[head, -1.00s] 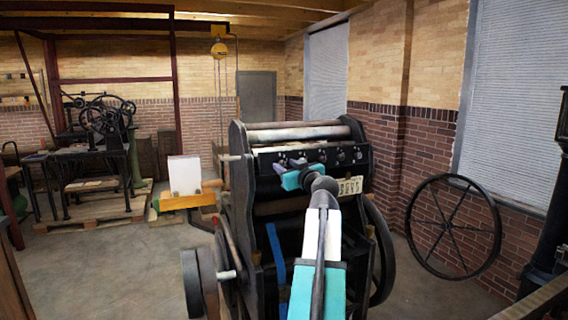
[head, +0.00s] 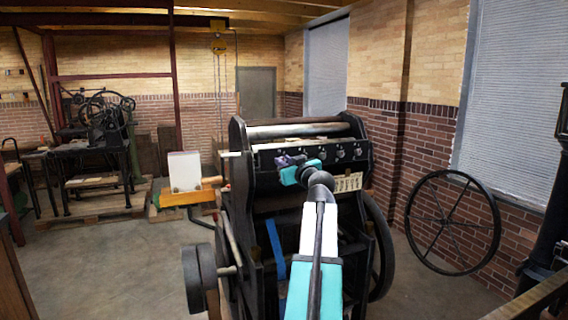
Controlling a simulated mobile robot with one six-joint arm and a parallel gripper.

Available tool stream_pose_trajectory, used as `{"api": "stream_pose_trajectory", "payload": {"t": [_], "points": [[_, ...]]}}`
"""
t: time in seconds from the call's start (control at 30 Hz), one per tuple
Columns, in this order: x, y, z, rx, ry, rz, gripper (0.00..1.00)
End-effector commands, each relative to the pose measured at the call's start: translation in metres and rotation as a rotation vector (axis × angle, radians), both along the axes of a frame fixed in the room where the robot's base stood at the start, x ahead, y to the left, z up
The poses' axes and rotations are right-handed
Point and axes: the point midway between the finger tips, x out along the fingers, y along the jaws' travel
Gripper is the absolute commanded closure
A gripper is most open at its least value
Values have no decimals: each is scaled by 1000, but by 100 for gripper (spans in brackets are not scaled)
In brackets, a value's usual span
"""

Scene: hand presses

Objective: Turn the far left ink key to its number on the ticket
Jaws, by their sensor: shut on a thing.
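The ink keys are a row of small knobs on the black panel of the press (head: 262,185), below its top roller. The ticket (head: 347,184) is a cream card with dark marks on the press front, right of my wrist. Its numbers are too small to read, and so is the key's setting.
A spoked wheel (head: 453,222) leans by the brick wall at right. A wooden tray with a white block (head: 185,171) stands left of the press. Another old press (head: 98,150) is at the far left. Open floor lies between them.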

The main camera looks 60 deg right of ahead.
Motion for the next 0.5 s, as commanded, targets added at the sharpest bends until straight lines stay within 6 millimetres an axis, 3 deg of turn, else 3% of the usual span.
{"api": "stream_pose_trajectory", "payload": {"t": [0.5], "points": [[1,0,-3,147,-108,2,100]]}}
